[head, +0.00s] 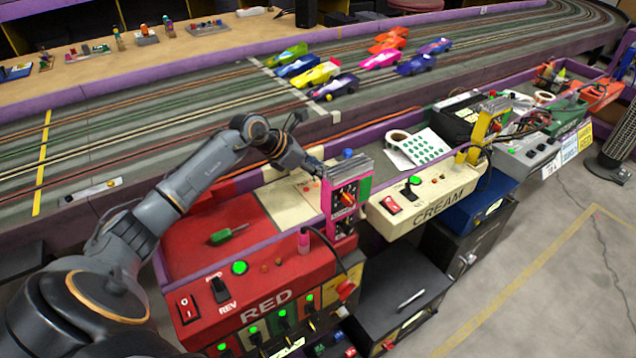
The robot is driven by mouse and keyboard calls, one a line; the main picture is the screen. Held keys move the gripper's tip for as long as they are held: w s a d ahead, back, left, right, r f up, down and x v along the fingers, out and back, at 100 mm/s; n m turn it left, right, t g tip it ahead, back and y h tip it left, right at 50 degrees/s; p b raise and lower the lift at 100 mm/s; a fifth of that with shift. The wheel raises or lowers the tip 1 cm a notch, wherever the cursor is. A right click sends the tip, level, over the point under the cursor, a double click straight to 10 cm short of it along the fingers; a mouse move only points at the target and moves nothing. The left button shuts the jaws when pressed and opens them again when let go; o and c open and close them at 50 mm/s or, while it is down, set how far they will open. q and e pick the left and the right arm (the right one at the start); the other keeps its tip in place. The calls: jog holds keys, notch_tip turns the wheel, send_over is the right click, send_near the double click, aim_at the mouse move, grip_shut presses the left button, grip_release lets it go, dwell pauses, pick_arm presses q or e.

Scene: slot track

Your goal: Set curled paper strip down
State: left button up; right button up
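My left arm reaches in from the left over the red control station. Its gripper (318,172) is small in the head view and sits at the upper left edge of an upright pink-framed box (345,200) with dark and green faces. The fingers are too small and partly hidden, so whether they are open, or hold anything, cannot be made out. I cannot clearly pick out a curled paper strip. A pale flat area (290,205) with small red marks lies just below the gripper. My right gripper is not in view.
The red station (262,280) has a green screwdriver (228,233) lying in its tray. The cream station (425,203) stands to the right, with a green-dotted sheet (430,147) and a tape roll (398,137) behind it. Slot cars (318,75) line the track beyond.

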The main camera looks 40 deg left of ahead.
aim_at(318, 182)
pick_arm(q)
notch_tip(318, 182, down, 4)
jog(key=shift+f, duration=0.1)
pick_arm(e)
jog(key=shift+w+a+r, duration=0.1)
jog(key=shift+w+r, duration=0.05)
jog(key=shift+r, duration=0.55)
pick_arm(q)
jog(key=shift+f, duration=0.1)
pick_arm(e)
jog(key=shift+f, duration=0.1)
pick_arm(q)
jog(key=o, duration=0.7)
jog(key=shift+c, duration=0.2)
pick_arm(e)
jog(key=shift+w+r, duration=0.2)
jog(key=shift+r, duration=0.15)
